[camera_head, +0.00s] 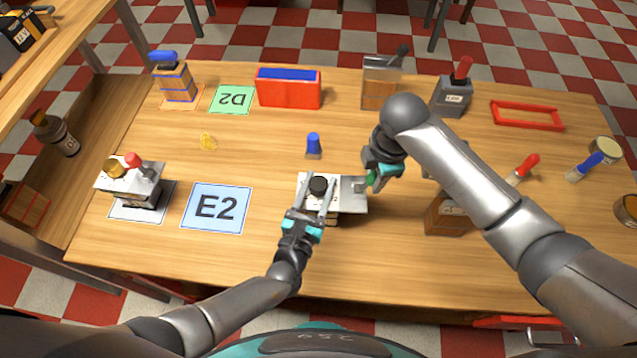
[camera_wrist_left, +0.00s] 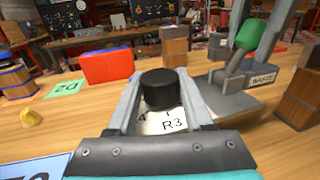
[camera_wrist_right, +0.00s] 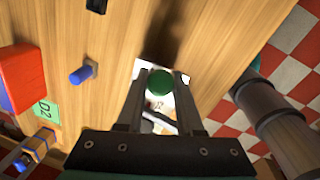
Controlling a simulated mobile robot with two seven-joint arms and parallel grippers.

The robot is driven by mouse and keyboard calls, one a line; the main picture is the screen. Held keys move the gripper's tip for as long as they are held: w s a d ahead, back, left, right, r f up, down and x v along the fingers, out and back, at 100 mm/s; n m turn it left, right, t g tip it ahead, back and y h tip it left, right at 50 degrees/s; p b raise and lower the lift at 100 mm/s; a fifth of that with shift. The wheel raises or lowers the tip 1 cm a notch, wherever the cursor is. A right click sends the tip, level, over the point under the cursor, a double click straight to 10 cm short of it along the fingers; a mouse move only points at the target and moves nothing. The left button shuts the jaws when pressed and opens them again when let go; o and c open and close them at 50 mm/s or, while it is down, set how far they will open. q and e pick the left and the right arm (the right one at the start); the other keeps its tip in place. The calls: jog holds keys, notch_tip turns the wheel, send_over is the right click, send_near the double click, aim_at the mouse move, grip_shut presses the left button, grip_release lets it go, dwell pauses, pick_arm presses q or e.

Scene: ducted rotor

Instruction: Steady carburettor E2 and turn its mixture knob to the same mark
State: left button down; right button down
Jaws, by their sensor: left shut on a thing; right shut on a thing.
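A pale carburettor-like unit (camera_head: 349,193) with a black knob and a green-tipped lever stands near the table's front middle. My left gripper (camera_head: 318,192) is shut on its black knob (camera_wrist_left: 162,88), one finger on each side. The plate under the knob reads "R3" with marks in the left wrist view. My right gripper (camera_head: 374,176) is shut on the green lever tip (camera_wrist_right: 159,82) at the unit's right side. A blue card marked E2 (camera_head: 216,207) lies bare to the left. In the head view the grippers partly hide the unit.
Another unit with a brass knob and red lever (camera_head: 148,189) stands at the left. A blue-topped piece (camera_head: 313,146) and a red box (camera_head: 289,92) stand behind. A wooden block (camera_head: 446,216) stands to the right. The table between the E2 card and the D2 card (camera_head: 232,100) is mostly clear.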

aim_at(319, 194)
pick_arm(q)
jog(key=shift+n+t+y, duration=0.3)
jog(key=shift+n+y, duration=1.5)
jog(key=shift+y, duration=1)
jog(key=shift+c, duration=1.5)
grip_release()
jog(key=shift+s+d, duration=0.15)
jog(key=shift+s, duration=1.75)
jog(key=shift+s+d, duration=0.1)
jog(key=shift+s, duration=1.75)
